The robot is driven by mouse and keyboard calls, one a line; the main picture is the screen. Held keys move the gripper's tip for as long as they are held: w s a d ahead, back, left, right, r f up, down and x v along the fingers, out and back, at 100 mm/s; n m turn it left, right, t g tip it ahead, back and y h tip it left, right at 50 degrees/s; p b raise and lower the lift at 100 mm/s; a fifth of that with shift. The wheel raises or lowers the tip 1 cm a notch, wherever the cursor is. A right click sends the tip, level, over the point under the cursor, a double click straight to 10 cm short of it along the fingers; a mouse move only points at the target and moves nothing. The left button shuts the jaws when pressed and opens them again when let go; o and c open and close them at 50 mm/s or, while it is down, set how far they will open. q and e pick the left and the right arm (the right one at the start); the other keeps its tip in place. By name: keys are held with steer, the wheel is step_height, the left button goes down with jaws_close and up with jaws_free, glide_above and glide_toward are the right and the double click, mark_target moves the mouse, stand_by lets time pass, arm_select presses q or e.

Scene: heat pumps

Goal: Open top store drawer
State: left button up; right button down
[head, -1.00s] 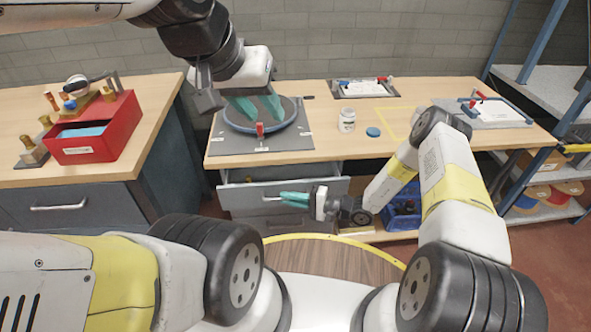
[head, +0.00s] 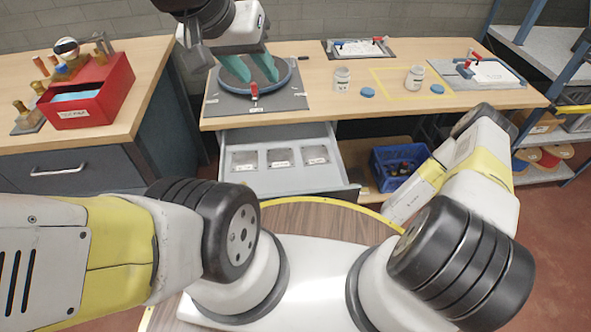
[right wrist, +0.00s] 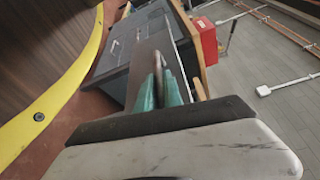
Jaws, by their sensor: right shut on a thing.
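The top drawer (head: 345,178) under the workbench is pulled well out towards me. Inside it lie three small pale labelled trays or cards (head: 280,157) in a row. Its front and handle are mostly hidden from the head view. My right gripper is out of sight in the head view. In the right wrist view its green fingers (right wrist: 160,88) are close together on the handle at a grey drawer front; the grip itself is partly hidden. My left gripper (head: 249,68) is spread open above a blue-rimmed round dish (head: 291,82) on the bench.
A red box (head: 110,90) stands on the left bench (head: 150,70). Jars (head: 341,78) and blue lids stand on the workbench. A blue crate (head: 375,175) sits right of the drawer. A yellow-rimmed round wooden surface (head: 330,215) lies close before the drawer.

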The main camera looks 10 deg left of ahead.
steer(key=shift+s+d, duration=0.1)
steer(key=shift+s, duration=0.25)
steer(key=c, duration=1.5)
jaws_free()
steer(key=d, duration=0.7)
steer(key=shift+s+d+r, duration=0.3)
steer(key=shift+s+d, duration=0.1)
